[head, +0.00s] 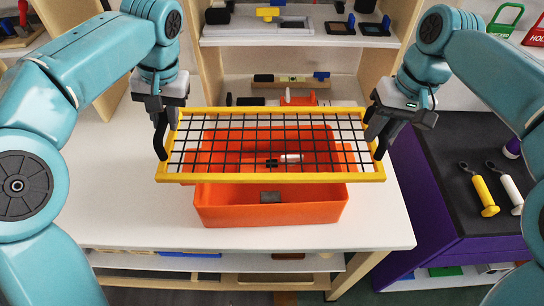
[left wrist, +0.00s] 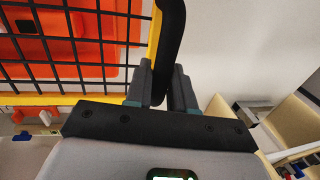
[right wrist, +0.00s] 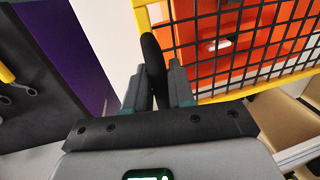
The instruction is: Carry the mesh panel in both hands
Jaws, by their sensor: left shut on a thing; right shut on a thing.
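The mesh panel (head: 235,178) has a yellow frame, a black wire grid and a black handle at each end. It is held roughly level above an orange bin (head: 270,210) on the white table. My left gripper (head: 163,135) is shut on the handle at the left end; the dark handle shows between its fingers in the left wrist view (left wrist: 165,85). My right gripper (head: 380,130) is shut on the handle at the right end, also seen in the right wrist view (right wrist: 155,85). The bin's inside shows through the grid, with small dark and white items in it.
A wooden shelf unit (head: 300,38) with small items stands behind the table (head: 110,200). A purple cabinet (head: 440,215) with a dark top is at the right, bearing a yellow-handled tool (head: 483,193) and a white-handled one (head: 511,190). The table's left side is clear.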

